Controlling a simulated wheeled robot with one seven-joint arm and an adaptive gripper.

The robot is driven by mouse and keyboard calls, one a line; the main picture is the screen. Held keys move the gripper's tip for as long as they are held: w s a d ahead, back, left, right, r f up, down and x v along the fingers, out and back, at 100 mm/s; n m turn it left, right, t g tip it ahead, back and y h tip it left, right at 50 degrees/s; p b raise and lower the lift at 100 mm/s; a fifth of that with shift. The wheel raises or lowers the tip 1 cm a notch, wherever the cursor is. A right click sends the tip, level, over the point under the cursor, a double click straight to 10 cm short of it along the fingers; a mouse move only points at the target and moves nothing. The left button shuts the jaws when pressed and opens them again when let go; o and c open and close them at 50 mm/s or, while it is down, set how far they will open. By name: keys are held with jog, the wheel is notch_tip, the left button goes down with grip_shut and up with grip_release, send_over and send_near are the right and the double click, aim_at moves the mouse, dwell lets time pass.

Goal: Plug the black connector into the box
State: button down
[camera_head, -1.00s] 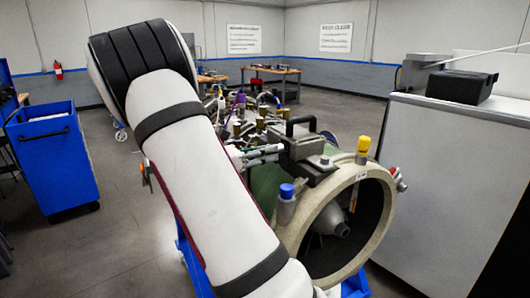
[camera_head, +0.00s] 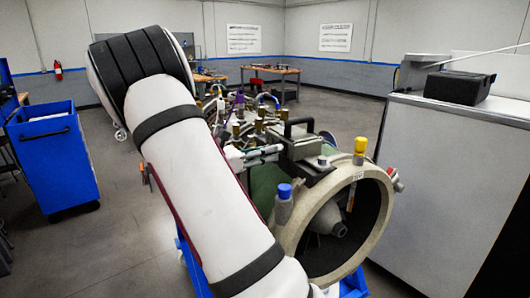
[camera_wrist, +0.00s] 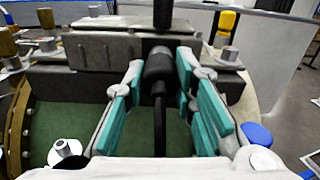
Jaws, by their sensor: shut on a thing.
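The black connector (camera_wrist: 159,68) is between the teal-padded fingers of my gripper (camera_wrist: 160,76) in the wrist view. My gripper is shut on it, and its black cable (camera_wrist: 160,125) runs back toward the camera. The grey box (camera_wrist: 92,50) with a black handle lies just ahead of the connector. In the head view the box (camera_head: 300,149) sits on top of the turbine, and my gripper (camera_head: 266,153) is at its left side. The connector's front end is close to the box; I cannot tell whether it touches or enters it. The port is hidden.
The turbine's round rim (camera_head: 377,220) is at the front, with a blue cap (camera_head: 284,190) and yellow cap (camera_head: 360,145) standing up nearby. Pipes and brass fittings crowd behind my gripper. A grey cabinet (camera_head: 440,190) stands right, a blue cart (camera_head: 55,160) left.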

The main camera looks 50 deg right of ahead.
jog(key=shift+s+d+r, duration=0.1)
jog(key=shift+s+d, duration=0.15)
jog(key=shift+d, duration=0.1)
jog(key=c, duration=1.5)
grip_release()
jog(key=shift+o, duration=1.3)
jog(key=shift+d, duration=0.25)
jog(key=shift+a, duration=0.15)
jog(key=shift+o, duration=0.8)
jog(key=shift+w+a, duration=0.1)
jog(key=v, duration=0.7)
